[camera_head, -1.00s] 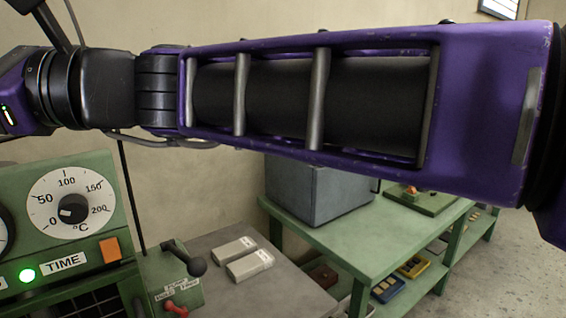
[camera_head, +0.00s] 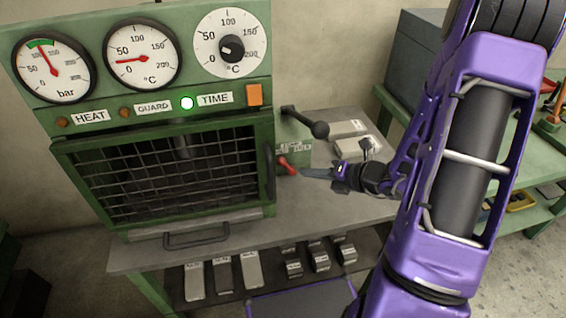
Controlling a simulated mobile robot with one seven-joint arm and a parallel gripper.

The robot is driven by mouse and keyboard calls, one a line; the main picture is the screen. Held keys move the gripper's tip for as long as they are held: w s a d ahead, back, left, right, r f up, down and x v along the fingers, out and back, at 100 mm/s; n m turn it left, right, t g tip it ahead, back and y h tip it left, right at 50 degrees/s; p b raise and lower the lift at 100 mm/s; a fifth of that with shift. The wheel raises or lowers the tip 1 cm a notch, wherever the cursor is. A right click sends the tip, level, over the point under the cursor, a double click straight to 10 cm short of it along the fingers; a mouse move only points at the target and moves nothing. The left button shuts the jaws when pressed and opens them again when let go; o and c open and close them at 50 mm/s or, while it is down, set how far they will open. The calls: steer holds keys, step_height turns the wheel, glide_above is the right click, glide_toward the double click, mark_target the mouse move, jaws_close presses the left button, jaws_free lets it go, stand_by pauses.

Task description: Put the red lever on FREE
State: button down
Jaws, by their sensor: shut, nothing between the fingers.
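The red lever (camera_head: 286,166) sits low on the right side of the green press machine (camera_head: 160,118), under a black-knobbed lever (camera_head: 308,124). A small label plate (camera_head: 293,147) is just above the red lever, its words too small to read now. My gripper (camera_head: 302,172) is shut and empty, its tip pointing left at the red lever. The tip is at or very close to the lever's right end; I cannot tell whether they touch.
The machine has a mesh guard (camera_head: 170,172) in front and gauges above. Pale blocks (camera_head: 350,128) lie on the bench behind my gripper. Several blocks (camera_head: 222,273) sit on the lower shelf.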

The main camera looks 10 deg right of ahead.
mark_target(286, 165)
steer(key=b+x, duration=0.1)
steer(key=x, duration=0.9)
